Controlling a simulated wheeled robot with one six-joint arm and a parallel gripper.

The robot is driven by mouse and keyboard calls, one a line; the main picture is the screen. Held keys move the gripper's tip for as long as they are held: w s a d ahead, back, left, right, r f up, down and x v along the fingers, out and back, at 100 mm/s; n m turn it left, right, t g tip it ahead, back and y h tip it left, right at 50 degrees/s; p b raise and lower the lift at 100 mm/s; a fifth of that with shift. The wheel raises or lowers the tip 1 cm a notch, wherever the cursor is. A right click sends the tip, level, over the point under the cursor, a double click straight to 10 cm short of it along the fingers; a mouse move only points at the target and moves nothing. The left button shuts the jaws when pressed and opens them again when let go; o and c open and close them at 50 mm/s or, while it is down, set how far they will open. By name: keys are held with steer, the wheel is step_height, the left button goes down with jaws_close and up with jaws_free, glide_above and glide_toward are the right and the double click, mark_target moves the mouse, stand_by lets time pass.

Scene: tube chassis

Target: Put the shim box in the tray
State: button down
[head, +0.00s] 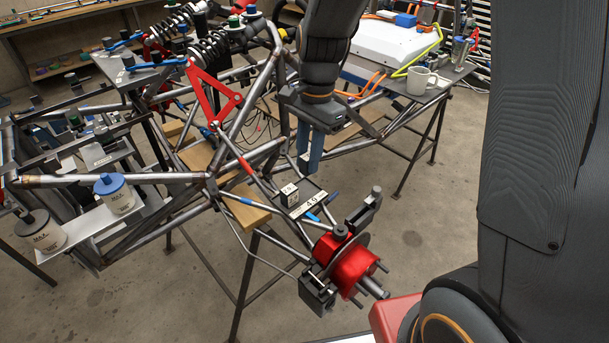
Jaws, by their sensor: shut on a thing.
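My gripper (309,156), with blue fingers, points down over the chassis tubes near the middle of the head view. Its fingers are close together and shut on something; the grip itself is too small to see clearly. A small dark box with a white marked face, seemingly the shim box (290,194), shows just below and left of the fingertips. I cannot tell whether the box touches the tray.
A red hub with a disc (345,262) stands in front of the tray. A red wishbone (215,97) and chassis tubes rise at the left. Blue-lidded and dark-lidded tubs (115,194) stand on a plate at left.

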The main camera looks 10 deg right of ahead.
steer(key=shift+s+a+f+p, duration=0.1)
steer(key=shift+f+p, duration=0.45)
steer(key=shift+f, duration=2.55)
steer(key=c, duration=1.5)
jaws_free()
steer(key=shift+f, duration=0.1)
steer(key=shift+c, duration=0.2)
steer(key=r+b, duration=0.1)
steer(key=r, duration=0.3)
steer(key=r+b, duration=0.1)
steer(key=r, duration=0.3)
steer(key=w+d+r, duration=0.1)
steer(key=r, duration=0.2)
steer(key=shift+d+r+b, duration=0.1)
steer(key=shift+r+b, duration=0.3)
steer(key=shift+s+d, duration=0.15)
steer(key=s+d+f+n+t, duration=0.1)
steer(key=s+d+f+n, duration=0.2)
steer(key=s+d+n, duration=0.1)
steer(key=s+d+f+n+t+h, duration=0.1)
steer(key=s+d+f+n, duration=0.1)
steer(key=s+d+n, duration=0.2)
steer(key=s+n, duration=0.2)
steer(key=n, duration=0.1)
steer(key=shift+s+f, duration=0.3)
steer(key=shift+f, duration=0.1)
steer(key=shift+d, duration=0.1)
